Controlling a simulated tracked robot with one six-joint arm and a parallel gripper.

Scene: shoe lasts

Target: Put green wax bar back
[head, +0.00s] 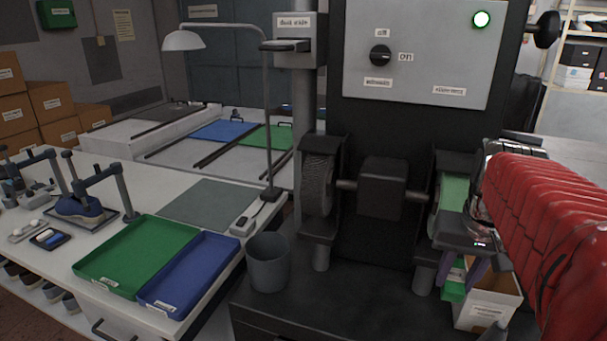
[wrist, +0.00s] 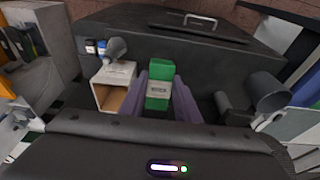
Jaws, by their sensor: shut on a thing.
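The green wax bar (wrist: 159,91) with a pale label is between the two purple fingers of my gripper (wrist: 160,84) in the wrist view. The fingers press its sides, and my gripper is shut on it. In the head view the bar (head: 453,291) hangs below my gripper (head: 461,272), partly hidden by it. A white open box (head: 489,303) with a label is right beside the bar in the head view. The box (wrist: 114,86) lies left of the bar in the wrist view, its opening facing the camera. I cannot tell whether bar and box touch.
The grinding machine (head: 382,200) with its wheels stands close by my gripper. A grey bin (head: 268,262) stands on the dark bench. A grey cone-ended object (wrist: 116,47) rises by the box. Green (head: 103,281) and blue (head: 150,298) trays lie on the left table.

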